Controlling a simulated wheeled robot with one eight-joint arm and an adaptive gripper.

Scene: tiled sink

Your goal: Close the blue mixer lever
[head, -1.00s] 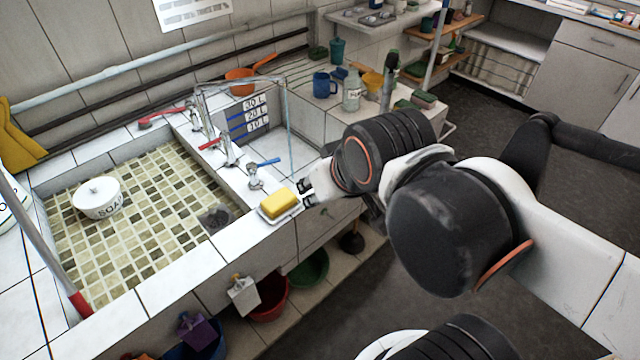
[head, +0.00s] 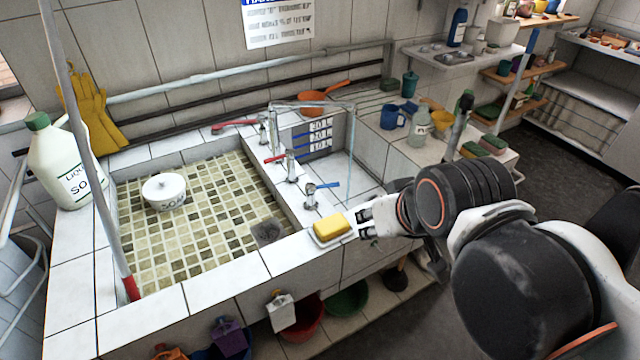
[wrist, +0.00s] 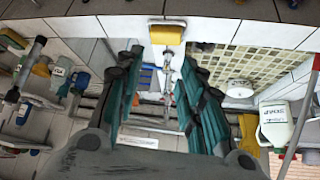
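The blue mixer lever (head: 328,186) sits on a chrome tap (head: 311,198) on the tiled divider between the two basins, pointing right in the head view. In the wrist view the chrome tap (wrist: 168,62) shows between my fingers, further off, with blue near it that I cannot clearly tell as the lever. My gripper (head: 361,222) is just right of the yellow sponge (head: 331,227), near the sink's front edge, to the right of and nearer than the lever. In the wrist view its fingers (wrist: 160,88) are wide apart with nothing between them.
The sponge lies on a white dish at the front rim. Red levers (head: 275,158) are on the taps further back. A soap bowl (head: 164,191) stands in the left basin. A blue mug (head: 393,117) and a bottle (head: 419,128) stand on the right counter.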

